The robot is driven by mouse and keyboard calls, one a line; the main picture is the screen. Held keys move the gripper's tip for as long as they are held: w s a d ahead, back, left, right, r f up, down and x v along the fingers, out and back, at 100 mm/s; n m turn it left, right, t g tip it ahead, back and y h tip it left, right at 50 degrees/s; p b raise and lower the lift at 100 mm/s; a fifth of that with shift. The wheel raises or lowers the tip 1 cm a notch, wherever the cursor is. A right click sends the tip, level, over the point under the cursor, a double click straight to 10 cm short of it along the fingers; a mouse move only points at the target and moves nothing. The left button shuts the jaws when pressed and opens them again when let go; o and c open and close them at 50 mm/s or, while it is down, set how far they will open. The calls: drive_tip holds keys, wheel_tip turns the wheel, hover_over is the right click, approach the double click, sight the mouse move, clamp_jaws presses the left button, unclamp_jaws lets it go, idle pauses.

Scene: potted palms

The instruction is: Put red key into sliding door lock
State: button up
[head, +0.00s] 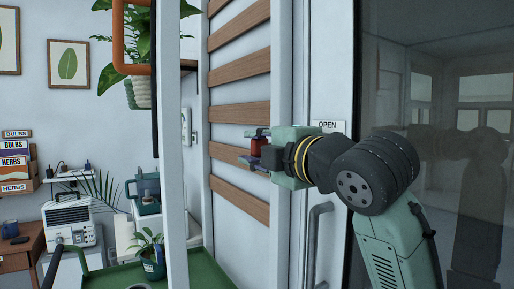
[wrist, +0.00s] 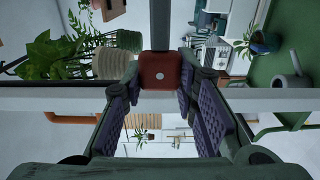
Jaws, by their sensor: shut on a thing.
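My gripper (head: 256,148) is shut on the red key (head: 257,142), in front of the slatted wall and left of the sliding door (head: 333,70). In the wrist view the key's red block-shaped head (wrist: 161,71) sits between the purple-padded fingertips of my gripper (wrist: 162,82). Its grey shaft (wrist: 160,25) runs from the head toward the top of the picture. The key's tip is out of frame. The sliding door has a grey vertical handle (head: 315,245) below my wrist. I cannot make out a lock in either view; my arm covers part of the door.
An "OPEN" sign (head: 328,126) is beside my wrist. A white post (head: 173,190) stands left of the gripper. A green tray (head: 115,276) with a small potted plant (head: 152,262) is at lower left. A hanging plant (head: 140,92) is upper left.

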drive_tip(key=shift+s, duration=0.15)
drive_tip(key=shift+w+d+p, duration=0.4)
drive_tip(key=shift+w+d, duration=0.5)
drive_tip(key=shift+d, duration=0.3)
drive_tip(key=shift+w+d+p, duration=0.35)
drive_tip(key=shift+w+d, duration=0.5)
drive_tip(key=shift+d, duration=0.35)
drive_tip(key=shift+w+d+p, duration=0.4)
drive_tip(key=shift+w+d, duration=0.25)
drive_tip(key=shift+d, duration=0.25)
drive_tip(key=shift+w+d+p, duration=0.35)
drive_tip(key=shift+w+d, duration=0.3)
drive_tip(key=shift+d, duration=0.25)
drive_tip(key=o, duration=1.1)
drive_tip(key=v, duration=1.2)
